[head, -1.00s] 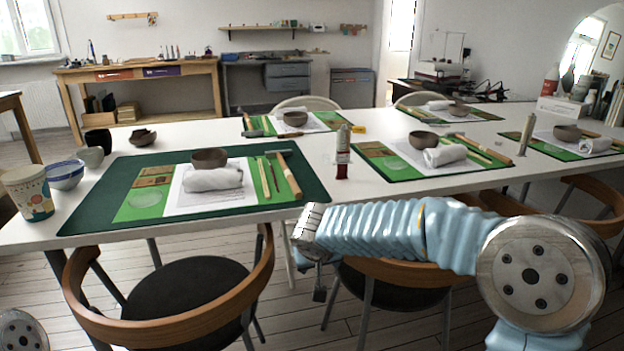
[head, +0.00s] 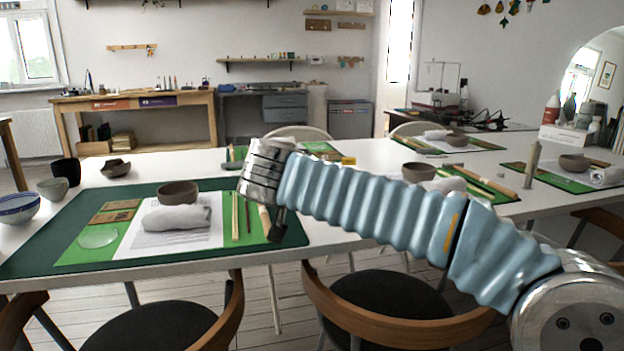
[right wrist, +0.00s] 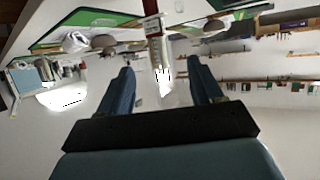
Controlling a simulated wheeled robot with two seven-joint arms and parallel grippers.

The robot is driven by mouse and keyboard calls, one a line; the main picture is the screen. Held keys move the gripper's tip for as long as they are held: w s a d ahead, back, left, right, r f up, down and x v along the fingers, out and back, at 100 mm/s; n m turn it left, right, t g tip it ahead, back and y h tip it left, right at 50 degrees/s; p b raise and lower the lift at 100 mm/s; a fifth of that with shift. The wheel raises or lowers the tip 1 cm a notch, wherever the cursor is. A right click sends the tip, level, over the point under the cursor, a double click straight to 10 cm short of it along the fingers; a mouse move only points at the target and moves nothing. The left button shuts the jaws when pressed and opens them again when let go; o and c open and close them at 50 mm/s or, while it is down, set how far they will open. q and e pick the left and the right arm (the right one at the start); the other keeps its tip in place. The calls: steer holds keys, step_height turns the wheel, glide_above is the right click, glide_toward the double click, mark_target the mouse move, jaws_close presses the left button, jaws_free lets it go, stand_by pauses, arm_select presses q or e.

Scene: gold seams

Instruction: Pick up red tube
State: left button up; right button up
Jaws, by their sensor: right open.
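The red tube shows in the right wrist view (right wrist: 154,30) as an upright shape with a pale label and a reddish part near the picture's top edge. It lies ahead of my right gripper (right wrist: 161,68), roughly in line with the gap between the two fingers. The fingers are open, with no clear contact on the tube. In the head view the tube is hidden behind my right arm, and the fingers are mostly hidden too. My left gripper is in neither current view.
The white table (head: 320,222) carries a green mat (head: 28,258) with a grey bowl (head: 178,193) and a rolled white cloth (head: 176,218). More place settings lie to the right. Chairs (head: 375,305) stand along the near edge. A pale upright tube (head: 531,165) stands at right.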

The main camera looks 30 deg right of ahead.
steer(key=x, duration=0.4)
steer(key=p+x, duration=0.1)
steer(key=x, duration=0.4)
steer(key=p+x, duration=0.1)
steer(key=x, duration=0.3)
steer(key=shift+w+d+r, duration=0.15)
steer(key=shift+d+r, duration=0.1)
steer(key=shift+d, duration=0.4)
steer(key=c, duration=1.1)
steer(key=shift+o, duration=0.2)
steer(key=shift+r, duration=0.35)
step_height(320, 180, up, 3)
steer(key=shift+f+p, duration=0.2)
steer(key=shift+p, duration=0.2)
steer(key=w+r+v, duration=0.2)
steer(key=r+v, duration=0.1)
steer(key=v, duration=1.3)
steer(key=shift+s+a+r+b, duration=0.2)
steer(key=shift+a+r+b, duration=0.05)
steer(key=shift+a+b, duration=0.15)
